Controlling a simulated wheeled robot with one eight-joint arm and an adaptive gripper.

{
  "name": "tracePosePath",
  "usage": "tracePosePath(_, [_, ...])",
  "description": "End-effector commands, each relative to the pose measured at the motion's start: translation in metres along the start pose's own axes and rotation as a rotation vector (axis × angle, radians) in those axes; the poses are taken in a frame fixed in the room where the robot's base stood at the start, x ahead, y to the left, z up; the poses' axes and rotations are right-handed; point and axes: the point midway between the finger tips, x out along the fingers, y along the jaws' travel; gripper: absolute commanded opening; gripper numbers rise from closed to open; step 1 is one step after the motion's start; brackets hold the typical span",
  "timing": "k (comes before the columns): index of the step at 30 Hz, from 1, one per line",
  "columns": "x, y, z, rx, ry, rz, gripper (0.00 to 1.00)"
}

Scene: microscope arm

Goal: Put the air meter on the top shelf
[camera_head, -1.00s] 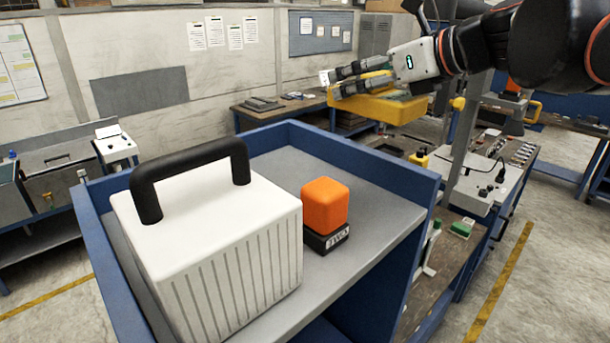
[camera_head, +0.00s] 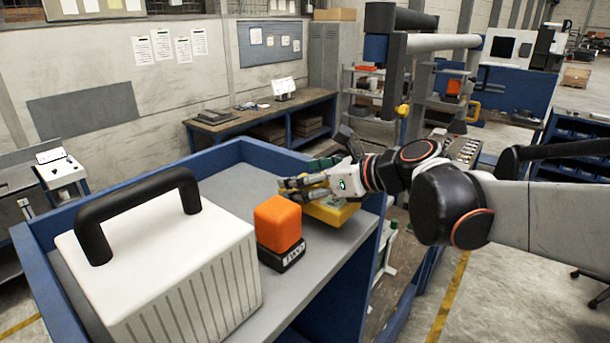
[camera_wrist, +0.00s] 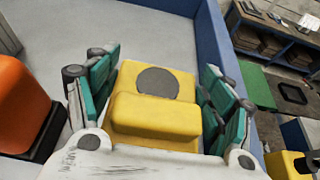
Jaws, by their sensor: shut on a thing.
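The yellow device, which I take to be the air meter (camera_head: 330,211), is at the right side of the top shelf (camera_head: 237,187) in the head view. In the wrist view the yellow air meter (camera_wrist: 155,112) has a round grey disc on its face and sits between the green-padded fingers. My gripper (camera_head: 308,188) is shut on it; the wrist view also shows my gripper (camera_wrist: 158,95). The air meter is over the grey shelf surface, inside the blue rim. I cannot tell whether its underside touches the shelf.
An orange-topped block on a black base (camera_head: 279,232) stands close left of the air meter. A large white ribbed case with a black handle (camera_head: 160,265) fills the shelf's near left. The blue rim (camera_wrist: 222,55) borders the shelf. Bare grey shelf lies behind the block.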

Motion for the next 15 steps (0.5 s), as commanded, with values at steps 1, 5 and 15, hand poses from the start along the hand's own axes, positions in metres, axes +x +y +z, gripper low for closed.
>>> tracePosePath(1, [0.002, 0.0, -0.004, 0.0, 0.0, 0.0, 0.43])
tracePosePath(5, [0.009, -0.001, -0.019, 0.0, 0.0, 0.0, 0.43])
tracePosePath(15, [0.012, 0.0, -0.029, 0.0, 0.0, 0.0, 0.43])
